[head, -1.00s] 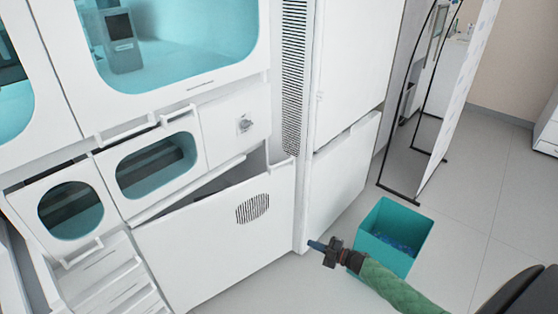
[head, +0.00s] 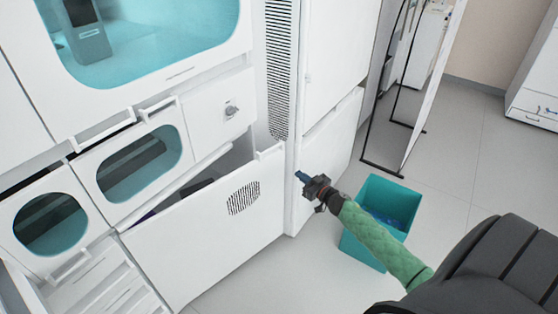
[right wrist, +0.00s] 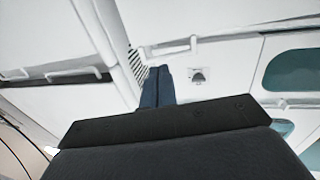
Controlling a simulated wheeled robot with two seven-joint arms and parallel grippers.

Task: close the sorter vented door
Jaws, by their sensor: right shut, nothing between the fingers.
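The vented door (head: 203,238) is a white panel with a round slotted vent, low on the white sorter machine (head: 222,112). It stands tilted outward at its top, with a dark gap (head: 205,185) behind its upper edge. My right gripper (head: 301,177) is to the right of the door in the head view, in front of the neighbouring white cabinet. It is shut and empty, and appears apart from the door. In the right wrist view its blue fingers (right wrist: 157,87) are together and point toward the white machine front. My left gripper is not in view.
A teal bin (head: 387,208) stands on the floor behind my right arm. Two windowed drawers (head: 131,165) and a panel with a small knob (head: 232,110) sit above and left of the door. A mirror-like panel (head: 430,85) stands at the back right. Grey floor is clear beyond.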

